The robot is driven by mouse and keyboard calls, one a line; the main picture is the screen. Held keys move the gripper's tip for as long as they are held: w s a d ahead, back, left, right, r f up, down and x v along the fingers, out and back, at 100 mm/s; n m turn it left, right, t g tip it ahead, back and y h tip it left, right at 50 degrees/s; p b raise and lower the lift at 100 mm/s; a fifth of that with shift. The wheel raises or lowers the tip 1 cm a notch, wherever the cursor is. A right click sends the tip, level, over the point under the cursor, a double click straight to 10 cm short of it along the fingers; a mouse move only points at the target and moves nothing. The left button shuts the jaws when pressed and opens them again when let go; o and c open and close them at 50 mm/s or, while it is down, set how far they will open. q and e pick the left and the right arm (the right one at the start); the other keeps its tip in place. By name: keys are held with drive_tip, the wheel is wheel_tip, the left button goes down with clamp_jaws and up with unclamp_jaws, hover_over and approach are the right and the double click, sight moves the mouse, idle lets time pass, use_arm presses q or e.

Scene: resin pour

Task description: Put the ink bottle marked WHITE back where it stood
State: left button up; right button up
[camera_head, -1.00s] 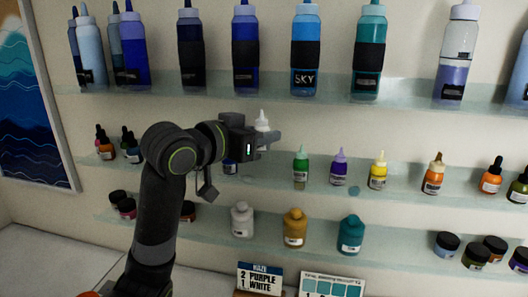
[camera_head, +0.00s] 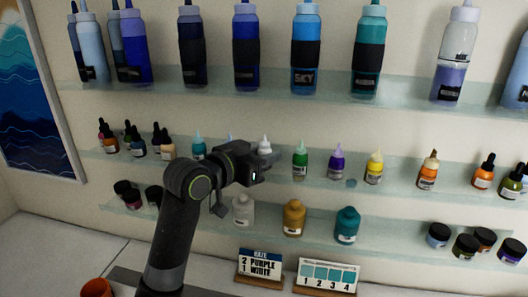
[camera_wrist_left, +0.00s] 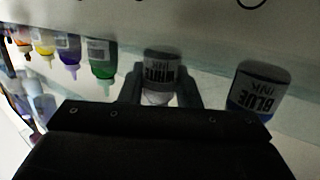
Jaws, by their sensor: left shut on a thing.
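The WHITE ink bottle (camera_head: 264,146), with a pale pointed cap, is in my left gripper (camera_head: 262,157) at the middle shelf. In the left wrist view the bottle (camera_wrist_left: 161,70), its label upside down, sits between the two fingers of the gripper (camera_wrist_left: 160,90), which are shut on it. Its cap is about level with the green bottle (camera_head: 299,163) to its right. The BLUE ink bottle (camera_wrist_left: 258,90) stands on its other side; in the head view my gripper mostly hides it. I cannot tell whether the WHITE bottle's base touches the shelf. My right gripper is out of view.
The middle shelf (camera_head: 330,184) also holds a purple bottle (camera_head: 337,162), a yellow bottle (camera_head: 374,168) and a teal bottle (camera_head: 199,149). Large bottles stand on the shelf above, and jars below.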

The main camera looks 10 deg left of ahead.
use_arm(q)
drive_tip(key=shift+f, duration=0.1)
drive_tip(key=shift+f+b, duration=0.35)
drive_tip(key=shift+f, duration=0.45)
drive_tip(key=o, duration=1)
drive_tip(key=shift+f, duration=0.1)
drive_tip(key=shift+c, duration=0.2)
drive_tip(key=shift+r, duration=0.7)
drive_tip(key=b+v, duration=0.3)
drive_tip(key=v, duration=0.9)
drive_tip(key=shift+r, duration=0.3)
drive_tip(key=shift+a, duration=0.1)
